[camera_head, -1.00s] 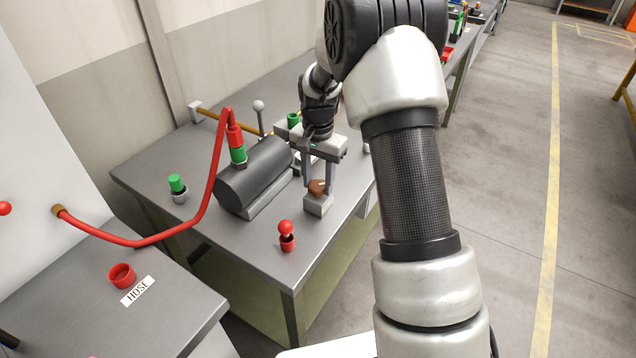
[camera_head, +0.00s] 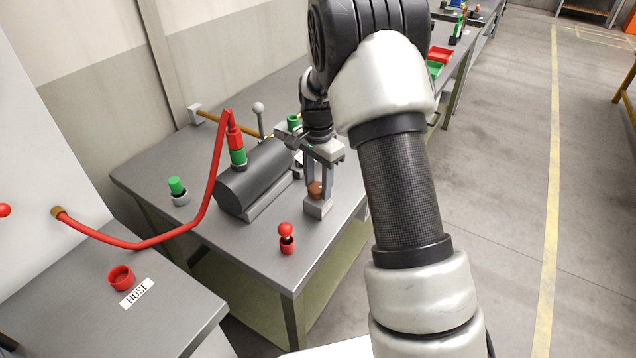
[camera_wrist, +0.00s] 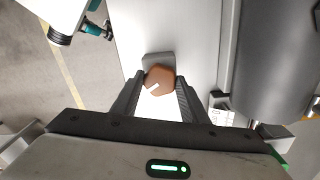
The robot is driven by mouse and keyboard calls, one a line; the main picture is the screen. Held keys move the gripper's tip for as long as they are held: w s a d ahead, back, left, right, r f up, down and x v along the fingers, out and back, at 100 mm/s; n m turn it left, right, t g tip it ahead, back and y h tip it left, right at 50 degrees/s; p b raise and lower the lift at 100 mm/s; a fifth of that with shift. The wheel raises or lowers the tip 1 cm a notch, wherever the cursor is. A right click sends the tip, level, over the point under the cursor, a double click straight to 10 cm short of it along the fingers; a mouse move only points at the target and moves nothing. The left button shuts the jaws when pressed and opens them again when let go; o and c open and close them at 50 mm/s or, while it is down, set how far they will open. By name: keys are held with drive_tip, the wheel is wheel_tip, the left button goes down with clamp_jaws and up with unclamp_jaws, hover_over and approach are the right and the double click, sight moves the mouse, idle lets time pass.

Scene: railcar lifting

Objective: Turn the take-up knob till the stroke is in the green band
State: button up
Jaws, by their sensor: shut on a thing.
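The take-up knob (camera_head: 316,190) is a brown, faceted knob on a small grey block (camera_head: 318,208) at the bench's right edge. My gripper (camera_head: 317,186) points down, with its fingers shut on the knob. In the wrist view the knob (camera_wrist: 159,80) sits between my two dark fingertips (camera_wrist: 160,83), and a white pointer mark shows on it, towards the lower left. A dark grey cylinder (camera_head: 252,178) lies beside it on the bench. The stroke scale and its green band cannot be made out; my gripper and arm cover part of that area.
A red ball-topped piece (camera_head: 286,236) stands near the bench's front edge. A green-capped cup (camera_head: 178,190) stands at left. A lever with a grey ball (camera_head: 258,107) rises behind.

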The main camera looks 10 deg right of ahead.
sight(318, 187)
drive_tip(key=o, duration=1.1)
drive_tip(key=shift+c, duration=0.2)
wheel_tip(318, 187, up, 18)
drive_tip(key=shift+f, duration=0.25)
